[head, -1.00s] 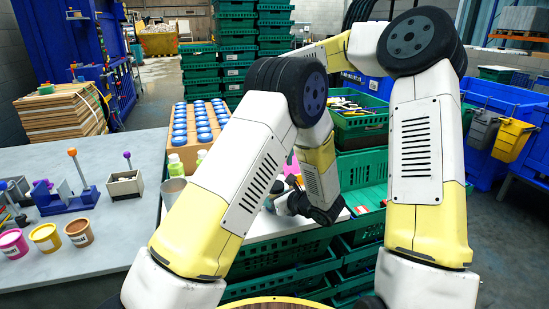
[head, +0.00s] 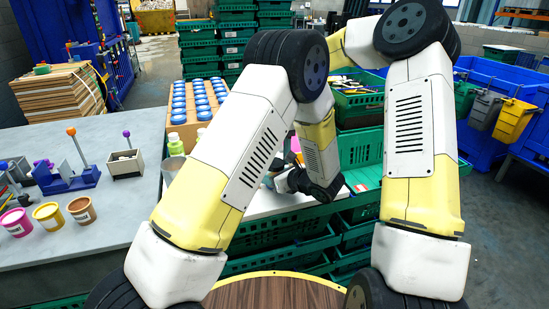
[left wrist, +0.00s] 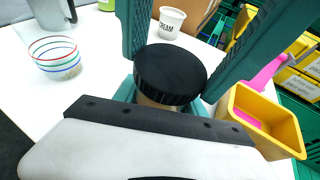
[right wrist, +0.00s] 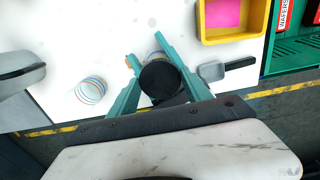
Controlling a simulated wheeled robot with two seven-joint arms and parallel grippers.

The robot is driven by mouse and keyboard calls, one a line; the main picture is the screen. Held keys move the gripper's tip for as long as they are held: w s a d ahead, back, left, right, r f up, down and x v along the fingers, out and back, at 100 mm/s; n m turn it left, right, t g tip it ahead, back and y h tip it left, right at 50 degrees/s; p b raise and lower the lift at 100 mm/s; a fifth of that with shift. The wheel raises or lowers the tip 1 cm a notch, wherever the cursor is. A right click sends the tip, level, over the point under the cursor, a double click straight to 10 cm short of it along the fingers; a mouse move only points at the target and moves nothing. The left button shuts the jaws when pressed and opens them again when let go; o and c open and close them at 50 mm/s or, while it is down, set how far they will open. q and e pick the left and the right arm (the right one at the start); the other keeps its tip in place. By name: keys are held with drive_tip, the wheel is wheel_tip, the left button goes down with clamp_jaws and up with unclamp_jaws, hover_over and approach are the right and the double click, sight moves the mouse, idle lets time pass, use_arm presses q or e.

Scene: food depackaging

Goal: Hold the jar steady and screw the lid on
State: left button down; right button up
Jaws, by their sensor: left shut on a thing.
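In the left wrist view a round black lid (left wrist: 170,72) sits on top of a jar (left wrist: 158,101), of which only a thin tan strip shows beneath. My left gripper (left wrist: 168,104) holds the jar below the lid, and its fingertips are hidden. My right gripper (right wrist: 146,50) reaches down from above, with its teal fingers apart on either side of the lid. The lid also shows in the right wrist view (right wrist: 160,79). I cannot tell whether the right fingers touch it. In the head view my left gripper and the jar are hidden behind my arm.
On the white table stand a coloured-ring glass (left wrist: 55,57), a cream tub (left wrist: 172,20) and a yellow bin (left wrist: 262,122) with something pink inside. A grey-bladed tool (right wrist: 213,71) lies right of the lid. Green crates (head: 361,107) stand beyond the table.

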drive_tip(key=c, duration=1)
drive_tip(key=m, duration=0.3)
drive_tip(key=o, duration=1.6)
drive_tip(key=shift+d, duration=0.1)
drive_tip(key=shift+c, duration=0.2)
drive_tip(key=shift+r, duration=2.3)
